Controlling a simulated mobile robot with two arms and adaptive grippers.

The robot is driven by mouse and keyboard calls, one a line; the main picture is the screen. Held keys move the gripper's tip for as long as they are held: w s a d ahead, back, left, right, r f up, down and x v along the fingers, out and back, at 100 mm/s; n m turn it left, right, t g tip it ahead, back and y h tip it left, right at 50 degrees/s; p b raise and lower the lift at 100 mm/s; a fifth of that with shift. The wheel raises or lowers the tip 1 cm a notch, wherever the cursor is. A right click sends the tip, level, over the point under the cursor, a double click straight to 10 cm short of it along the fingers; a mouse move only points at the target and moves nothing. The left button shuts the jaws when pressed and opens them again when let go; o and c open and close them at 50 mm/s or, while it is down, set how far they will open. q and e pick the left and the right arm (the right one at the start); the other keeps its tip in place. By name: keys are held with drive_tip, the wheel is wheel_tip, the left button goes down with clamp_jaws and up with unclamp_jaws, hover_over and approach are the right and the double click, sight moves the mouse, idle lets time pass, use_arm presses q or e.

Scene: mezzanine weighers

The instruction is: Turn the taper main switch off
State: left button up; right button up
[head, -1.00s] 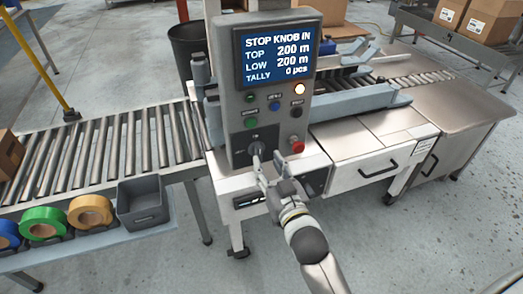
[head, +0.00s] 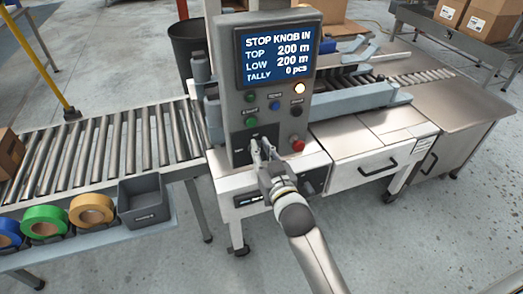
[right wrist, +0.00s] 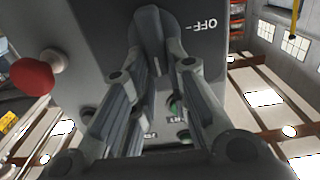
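The grey control box (head: 228,100) stands in the middle of the head view, its screen (head: 277,55) lit with "STOP KNOB IN". The main switch is a dark rotary knob low on its face, mostly hidden by my right gripper (head: 262,148) in the head view. In the right wrist view the knob (right wrist: 153,45) sits between the fingers of my right gripper (right wrist: 154,38), which look closed on its sides. The knob's pale mark points down in that view, not at the upside-down "OFF" label (right wrist: 201,27) on the right. My left gripper is not in view.
A red stop button (head: 298,144) sits right of the knob; it also shows in the right wrist view (right wrist: 32,77). Green (head: 250,122) and other buttons are just above. A roller conveyor (head: 100,150), tape rolls (head: 91,209) and a grey bin (head: 144,203) lie left.

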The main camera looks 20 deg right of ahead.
clamp_jaws()
drive_tip(key=n, duration=0.4)
drive_tip(key=a+f+n+p, duration=0.1)
drive_tip(key=n, duration=0.3)
drive_tip(key=a+n+p, duration=0.1)
drive_tip(key=n, duration=0.4)
drive_tip(key=shift+a+f, duration=0.15)
drive_tip(key=shift+f, duration=0.1)
drive_tip(key=shift+a+f+n, duration=0.1)
drive_tip(key=shift+f+n, duration=0.15)
drive_tip(key=shift+n, duration=1)
drive_tip(key=shift+a+f+n, duration=0.1)
drive_tip(key=shift+f+n, duration=0.15)
drive_tip(key=shift+n, duration=1)
drive_tip(key=shift+s+d, duration=0.1)
